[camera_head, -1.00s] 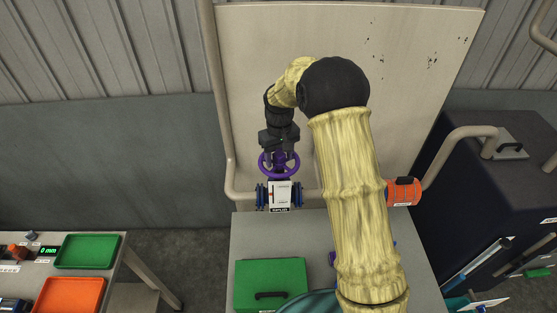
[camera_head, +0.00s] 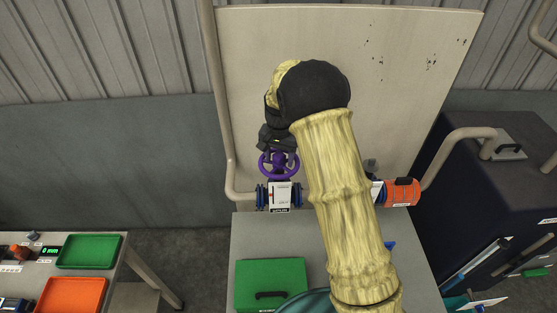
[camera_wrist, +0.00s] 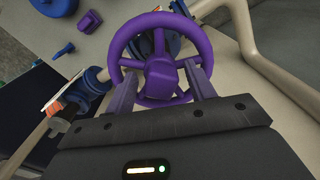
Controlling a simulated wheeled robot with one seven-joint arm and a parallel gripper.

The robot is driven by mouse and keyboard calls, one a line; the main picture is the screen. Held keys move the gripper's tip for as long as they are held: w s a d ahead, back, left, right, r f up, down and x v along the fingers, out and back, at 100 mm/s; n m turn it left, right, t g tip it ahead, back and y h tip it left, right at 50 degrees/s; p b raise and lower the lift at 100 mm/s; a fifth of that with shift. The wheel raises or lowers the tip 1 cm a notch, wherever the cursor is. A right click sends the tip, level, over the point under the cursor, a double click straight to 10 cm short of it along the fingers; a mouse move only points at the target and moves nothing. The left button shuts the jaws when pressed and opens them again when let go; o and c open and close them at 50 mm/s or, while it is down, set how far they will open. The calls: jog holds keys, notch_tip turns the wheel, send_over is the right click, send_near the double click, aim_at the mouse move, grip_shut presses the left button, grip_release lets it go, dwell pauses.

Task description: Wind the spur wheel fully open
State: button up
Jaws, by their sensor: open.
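The purple spur wheel (camera_head: 263,166) sits on top of a valve with blue flanges (camera_head: 262,195) and a white gauge plate (camera_head: 281,192) bearing a red mark. My gripper (camera_head: 279,152) is directly over the wheel, its jaws hard to make out there. In the wrist view, the wheel (camera_wrist: 118,45) fills the upper middle. My open gripper (camera_wrist: 161,78) has one finger on each side of the wheel's hub (camera_wrist: 162,72), with a gap to it. I cannot tell whether the fingers touch the rim or spokes. The gauge's reading is too small to read.
A beige pipe (camera_head: 222,120) runs around the pale back panel (camera_head: 400,60). An orange cylinder (camera_head: 403,192) sits on the pipe at right. A green case (camera_head: 270,288) lies on the bench in front. Green (camera_head: 90,250) and orange (camera_head: 73,295) trays lie on the left table.

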jog(key=m+p, duration=0.1)
jog(key=m, duration=0.5)
jog(key=shift+p, duration=0.3)
jog(key=m+p, duration=0.1)
jog(key=m, duration=0.2)
jog(key=shift+m, duration=0.3)
jog(key=m+p, duration=0.2)
jog(key=m, duration=0.1)
jog(key=shift+m, duration=0.4)
jog(key=m, duration=1)
jog(key=shift+m, duration=0.3)
